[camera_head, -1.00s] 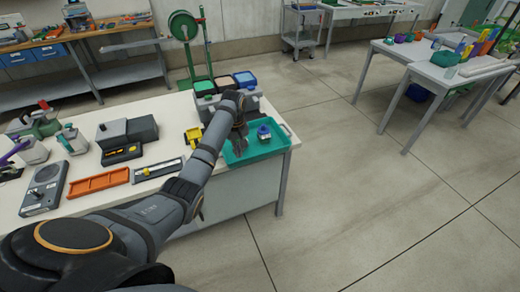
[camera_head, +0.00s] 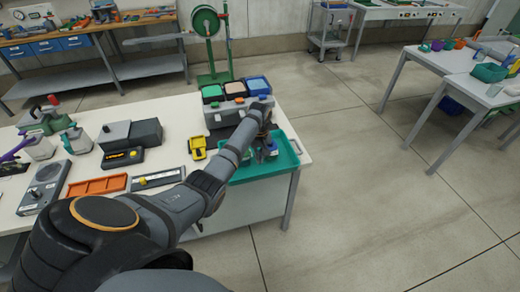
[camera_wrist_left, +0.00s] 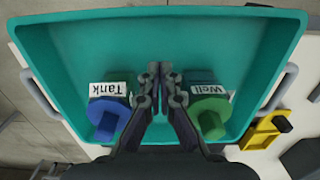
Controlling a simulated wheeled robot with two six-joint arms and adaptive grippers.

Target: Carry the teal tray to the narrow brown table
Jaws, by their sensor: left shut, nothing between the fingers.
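The teal tray (camera_head: 288,158) sits at the right end of the white-topped table in the head view. The left wrist view looks down into the tray (camera_wrist_left: 262,45), which has grey handles at its sides. A blue-topped container labelled "Tank" (camera_wrist_left: 108,118) and a green-topped one labelled "Well" (camera_wrist_left: 208,112) stand in it. My left gripper (camera_head: 264,142) is over the tray. In the left wrist view its fingers (camera_wrist_left: 160,72) are together, between the two containers, with nothing held. My right gripper is not in view.
Coloured bins (camera_head: 235,92), a yellow item (camera_head: 198,148) and an orange tray (camera_head: 97,186) stand on the same table. A brown-topped bench (camera_head: 100,30) is at the back left; I cannot tell if it is the narrow brown table. Open floor (camera_head: 365,190) lies to the right.

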